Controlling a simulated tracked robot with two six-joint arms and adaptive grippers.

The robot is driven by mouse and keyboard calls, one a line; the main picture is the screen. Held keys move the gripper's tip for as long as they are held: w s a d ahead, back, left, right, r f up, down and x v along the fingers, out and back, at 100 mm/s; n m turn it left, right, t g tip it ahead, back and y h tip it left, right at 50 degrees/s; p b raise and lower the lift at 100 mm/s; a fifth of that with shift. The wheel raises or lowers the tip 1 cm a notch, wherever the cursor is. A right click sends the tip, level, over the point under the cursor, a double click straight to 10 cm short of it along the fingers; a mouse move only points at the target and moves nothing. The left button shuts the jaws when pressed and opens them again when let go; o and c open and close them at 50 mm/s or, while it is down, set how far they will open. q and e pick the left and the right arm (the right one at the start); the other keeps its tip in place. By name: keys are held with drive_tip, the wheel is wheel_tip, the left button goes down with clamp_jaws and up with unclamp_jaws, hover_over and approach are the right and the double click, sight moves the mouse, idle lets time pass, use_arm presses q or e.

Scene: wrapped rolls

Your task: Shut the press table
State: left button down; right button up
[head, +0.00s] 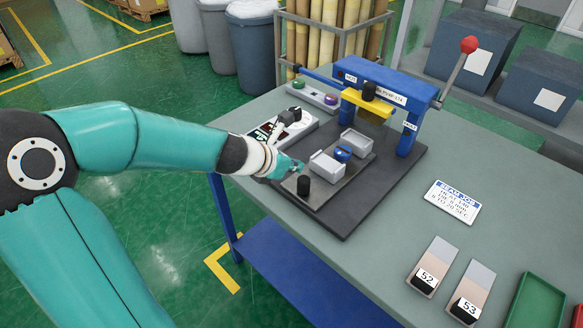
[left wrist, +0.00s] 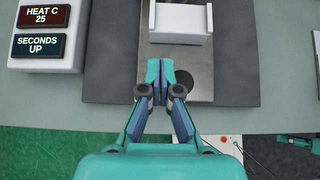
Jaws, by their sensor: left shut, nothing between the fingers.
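The press table (head: 329,195) is a flat grey plate, drawn out in front of the blue press frame (head: 392,85). It carries two pale grey blocks (head: 327,166) with a blue roll (head: 342,153) between them. A black knob (head: 303,186) stands at its near end and shows from above in the left wrist view (left wrist: 184,80). My left gripper (head: 294,167) is shut and empty over the plate's near left part. In the left wrist view its fingertips (left wrist: 161,72) are just left of the knob. A small teal and black part at that view's right edge may be my right gripper (left wrist: 297,140); its fingers are unclear.
A white readout box (left wrist: 46,60) shows HEAT C 25 and SECONDS UP, left of the dark base mat (head: 347,220). A red-knobbed lever (head: 455,72) rises at the press's right. A sign (head: 453,201), samples 52 and 53, and a green tray (head: 537,305) lie right.

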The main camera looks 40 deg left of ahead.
sight(313, 169)
use_arm(q)
drive_tip(key=b+x, duration=0.2)
drive_tip(key=x, duration=0.4)
use_arm(e)
wheel_tip(313, 169, down, 3)
